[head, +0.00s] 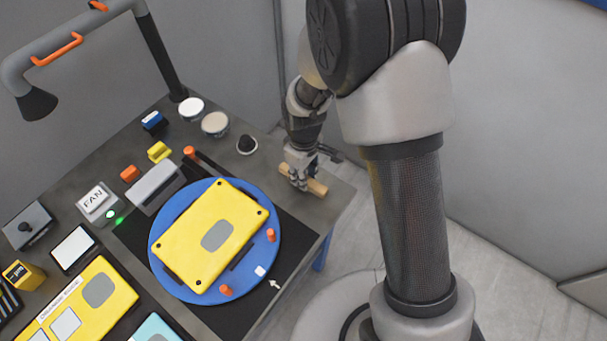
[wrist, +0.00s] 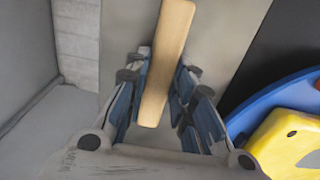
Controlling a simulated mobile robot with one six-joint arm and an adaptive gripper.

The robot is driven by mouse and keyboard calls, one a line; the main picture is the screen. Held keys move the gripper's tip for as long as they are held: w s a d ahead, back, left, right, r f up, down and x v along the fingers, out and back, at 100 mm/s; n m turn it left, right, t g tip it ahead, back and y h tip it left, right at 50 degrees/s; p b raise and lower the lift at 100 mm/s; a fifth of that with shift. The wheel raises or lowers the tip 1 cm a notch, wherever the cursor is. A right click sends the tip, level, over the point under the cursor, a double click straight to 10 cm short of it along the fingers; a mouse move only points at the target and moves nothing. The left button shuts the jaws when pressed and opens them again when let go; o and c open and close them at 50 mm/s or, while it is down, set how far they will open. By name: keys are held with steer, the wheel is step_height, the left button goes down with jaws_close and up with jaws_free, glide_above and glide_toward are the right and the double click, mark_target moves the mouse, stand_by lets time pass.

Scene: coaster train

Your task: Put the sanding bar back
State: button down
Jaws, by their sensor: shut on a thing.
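The sanding bar is a pale wooden bar (head: 317,187) at the right end of the workbench in the head view. It also shows lengthwise between the fingers in the wrist view (wrist: 169,50). My gripper (head: 300,171) is shut on it, with blue-padded fingers on either side in the wrist view (wrist: 160,85). The bar is at or just above the grey bench top; I cannot tell whether it touches. The fingers hide part of the bar in the head view.
A blue round turntable (head: 271,220) bears a yellow panel (head: 190,245) left of my gripper. A dark knob (head: 246,145), round tins (head: 215,123) and a grey block (head: 155,186) stand further left. The bench edge (head: 338,210) is close to the bar.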

steer(key=shift+f, duration=0.2)
steer(key=c, duration=1.4)
jaws_free()
steer(key=shift+r, duration=0.1)
steer(key=shift+o, duration=0.2)
step_height(320, 180, up, 12)
steer(key=p, duration=0.3)
steer(key=shift+r, duration=0.2)
step_height(320, 180, up, 6)
steer(key=m, duration=0.2)
glide_above(314, 182)
steer(key=s+d+r+m+t, duration=0.3)
steer(key=s+d+r+m, duration=0.3)
steer(key=s+r, duration=0.4)
steer(key=s+d+r+m+t, duration=0.1)
steer(key=s+d+r+m, duration=0.1)
steer(key=s, duration=0.6)
steer(key=shift+d+r+t, duration=0.3)
steer(key=shift+d+r, duration=0.25)
steer(key=shift+d, duration=0.4)
